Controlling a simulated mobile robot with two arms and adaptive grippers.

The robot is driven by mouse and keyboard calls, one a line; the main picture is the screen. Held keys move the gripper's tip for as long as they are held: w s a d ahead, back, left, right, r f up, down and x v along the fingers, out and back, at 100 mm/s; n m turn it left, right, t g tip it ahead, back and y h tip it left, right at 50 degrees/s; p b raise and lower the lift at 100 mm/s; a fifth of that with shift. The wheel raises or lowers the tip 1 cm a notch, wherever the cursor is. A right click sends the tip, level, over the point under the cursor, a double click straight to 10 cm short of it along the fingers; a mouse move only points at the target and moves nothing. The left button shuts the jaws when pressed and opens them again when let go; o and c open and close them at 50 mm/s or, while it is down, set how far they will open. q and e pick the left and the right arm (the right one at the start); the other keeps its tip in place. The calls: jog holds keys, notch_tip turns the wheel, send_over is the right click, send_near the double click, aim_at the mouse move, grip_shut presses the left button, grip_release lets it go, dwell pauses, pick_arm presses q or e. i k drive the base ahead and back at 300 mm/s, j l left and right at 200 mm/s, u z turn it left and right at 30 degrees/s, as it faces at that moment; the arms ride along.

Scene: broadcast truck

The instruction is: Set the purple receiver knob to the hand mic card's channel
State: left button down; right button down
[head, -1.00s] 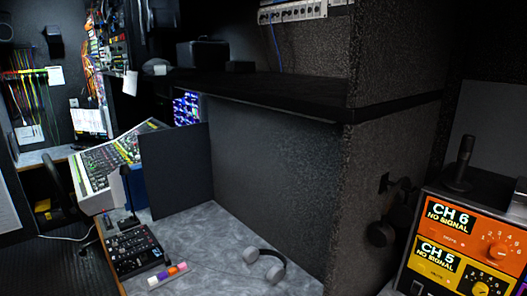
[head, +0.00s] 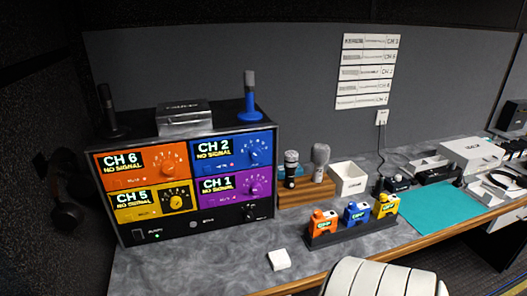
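A black receiver rack (head: 192,222) stands on the grey counter at left. Its purple panel (head: 224,200), lower right of the four-colour face, reads CH 1 NO SIGNAL. The purple knob (head: 253,188) sits at the panel's right side; its exact pointer angle is too small to tell. Several white cards (head: 368,72) hang in a column on the back wall, each with a CH number at its right end. The top one seems to read CH 3; which is the hand mic card I cannot read. Neither gripper is in view.
Two hand mics (head: 320,158) stand in a wooden holder (head: 304,192) beside the rack. Orange, blue and yellow packs (head: 356,212) stand in a dark tray. A white block (head: 279,259) lies on the counter.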

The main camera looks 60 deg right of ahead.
aim_at(256, 189)
jog(key=z, duration=1.6)
